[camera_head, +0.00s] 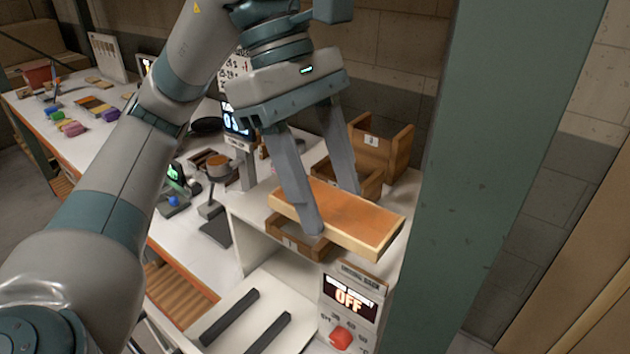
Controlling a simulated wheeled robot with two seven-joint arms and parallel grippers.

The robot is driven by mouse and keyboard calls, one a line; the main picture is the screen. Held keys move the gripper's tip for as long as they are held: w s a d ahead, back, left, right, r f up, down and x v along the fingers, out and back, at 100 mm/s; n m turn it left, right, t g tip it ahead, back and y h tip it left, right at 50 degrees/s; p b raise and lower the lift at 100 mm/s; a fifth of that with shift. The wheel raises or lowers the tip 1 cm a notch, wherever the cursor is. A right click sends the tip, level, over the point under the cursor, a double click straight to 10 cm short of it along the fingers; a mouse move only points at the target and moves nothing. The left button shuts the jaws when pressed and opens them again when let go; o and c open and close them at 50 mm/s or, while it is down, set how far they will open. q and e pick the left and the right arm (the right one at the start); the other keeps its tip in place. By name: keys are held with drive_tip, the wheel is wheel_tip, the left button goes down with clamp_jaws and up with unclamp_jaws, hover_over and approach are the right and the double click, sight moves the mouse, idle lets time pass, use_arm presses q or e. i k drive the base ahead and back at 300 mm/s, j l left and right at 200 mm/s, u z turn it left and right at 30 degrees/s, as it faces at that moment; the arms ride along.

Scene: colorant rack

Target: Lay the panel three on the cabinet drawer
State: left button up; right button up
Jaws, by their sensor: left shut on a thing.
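My left gripper (332,208) is shut on a flat rectangular panel (367,220) with an orange-brown top and pale wood edges. One finger is on the panel's near side and the other on its far side. The panel is slightly tilted in the picture, over a small wooden bin (290,245) at the cabinet's right end; whether it touches the bin is unclear. No number shows on the panel. A white surface with two black bars (230,317), apparently the cabinet drawer, lies lower and nearer. My right gripper is out of view.
A control box (350,300) reading OFF, with a red button (341,338), stands right of the black bars. More wooden bins (380,150) stand behind the panel. A green post (490,150) rises close on the right. A dark stand (214,230) is on the left worktop.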

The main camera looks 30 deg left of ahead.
sight(245, 326)
drive_tip(key=k, duration=1.5)
